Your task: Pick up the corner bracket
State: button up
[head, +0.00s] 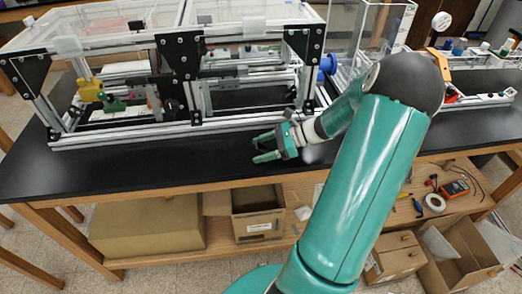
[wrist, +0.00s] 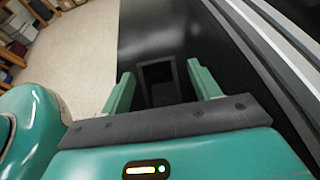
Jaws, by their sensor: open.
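My gripper (head: 259,148) is open, with its two green fingers apart low over the front of the black bench, pointing left. In the wrist view the fingers of my gripper (wrist: 162,82) stand on either side of a dark, open-sided angular piece, which looks like the corner bracket (wrist: 162,68). Its near part lies between the fingers, with visible gaps at the sides. I cannot tell if either finger touches it. In the head view I cannot make out the bracket against the black bench top.
The bench top (head: 140,165) is clear left of my gripper. An aluminium extrusion frame (head: 180,130) with black corner plates stands close behind. A yellow part (head: 90,90) and a blue knob (head: 327,66) are on it. Cardboard boxes (head: 150,228) sit below the bench.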

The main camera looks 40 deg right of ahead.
jog(key=shift+c, duration=0.4)
jog(key=c, duration=1)
jog(key=shift+r, duration=0.2)
